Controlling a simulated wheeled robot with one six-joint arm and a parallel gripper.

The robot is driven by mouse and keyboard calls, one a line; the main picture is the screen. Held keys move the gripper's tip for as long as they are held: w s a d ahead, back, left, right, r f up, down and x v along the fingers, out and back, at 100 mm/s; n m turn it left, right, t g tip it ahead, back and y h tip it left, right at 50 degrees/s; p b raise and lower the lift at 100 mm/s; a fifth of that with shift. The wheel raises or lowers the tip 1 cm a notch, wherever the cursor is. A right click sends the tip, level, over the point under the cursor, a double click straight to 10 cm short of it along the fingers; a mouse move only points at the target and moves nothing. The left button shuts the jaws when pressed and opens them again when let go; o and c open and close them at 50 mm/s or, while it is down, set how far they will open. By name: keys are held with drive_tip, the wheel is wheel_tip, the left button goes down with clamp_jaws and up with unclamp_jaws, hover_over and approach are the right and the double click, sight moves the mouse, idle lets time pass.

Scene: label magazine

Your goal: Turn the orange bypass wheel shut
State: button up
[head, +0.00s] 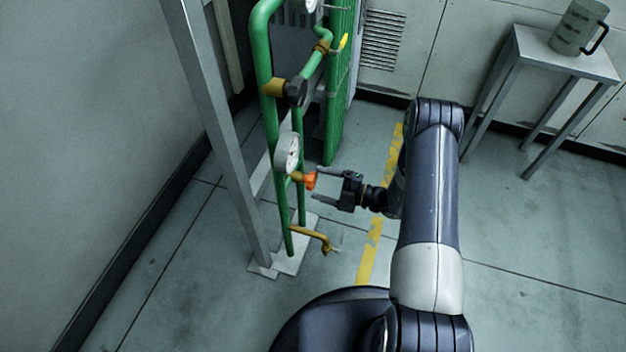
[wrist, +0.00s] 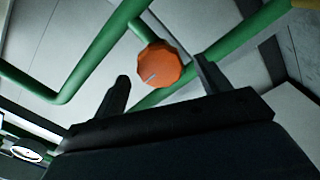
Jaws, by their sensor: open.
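The orange bypass wheel (head: 310,181) sits on a short brass stem on the green pipework, just below a round gauge. In the wrist view the wheel (wrist: 160,64) is a faceted orange knob with a pale line on its face. My gripper (head: 318,184) is open and faces the wheel from the right. In the wrist view my gripper's fingers (wrist: 163,84) stand apart, with the wheel showing between and slightly beyond their tips. I cannot tell whether either finger touches the wheel.
A white gauge (head: 288,153) is right above the wheel. A yellow bent outlet pipe (head: 315,236) juts out below. A grey post (head: 215,120) stands left of the green pipes (head: 270,110). A small table (head: 545,52) with a mug (head: 579,28) is at the back right. The floor between is clear.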

sight(314, 182)
drive_tip(key=v, duration=0.7)
drive_tip(key=shift+p, duration=0.4)
drive_tip(key=shift+a, duration=0.15)
drive_tip(key=b+x, duration=0.1)
drive_tip(key=x, duration=0.9)
drive_tip(key=shift+w+a+b, duration=0.15)
drive_tip(key=shift+a+b, duration=0.2)
drive_tip(key=shift+b, duration=0.05)
drive_tip(key=shift+d, duration=0.1)
